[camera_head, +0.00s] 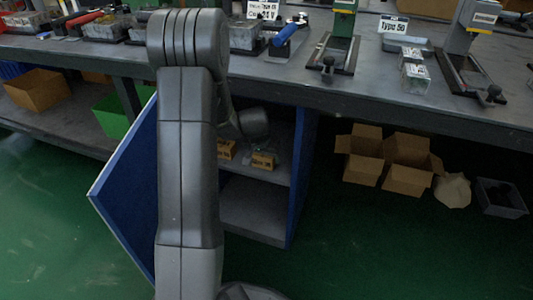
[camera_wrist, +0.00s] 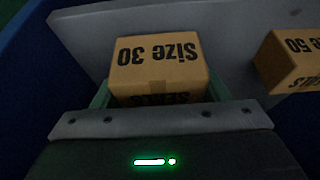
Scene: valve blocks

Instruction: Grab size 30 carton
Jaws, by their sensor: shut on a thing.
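The size 30 carton (camera_wrist: 158,62) is a small brown box with black print, upside down in the wrist view. My gripper (camera_wrist: 160,90) has its greenish fingers at the carton's left and right sides, shut on it. The size 50 carton (camera_wrist: 292,62) is apart from it to the right, partly cut off by the frame edge. In the head view, two small brown cartons show inside the cabinet, one at left (camera_head: 228,150) partly behind my arm and one at right (camera_head: 263,161); their print is too small to tell apart surely. My gripper is hidden there.
The blue cabinet has an open door (camera_head: 128,190) at left and a grey shelf (camera_head: 276,175). The workbench (camera_head: 400,95) with tools stands above. Open brown boxes (camera_head: 385,160) and a grey bin (camera_head: 500,197) lie under the bench at right.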

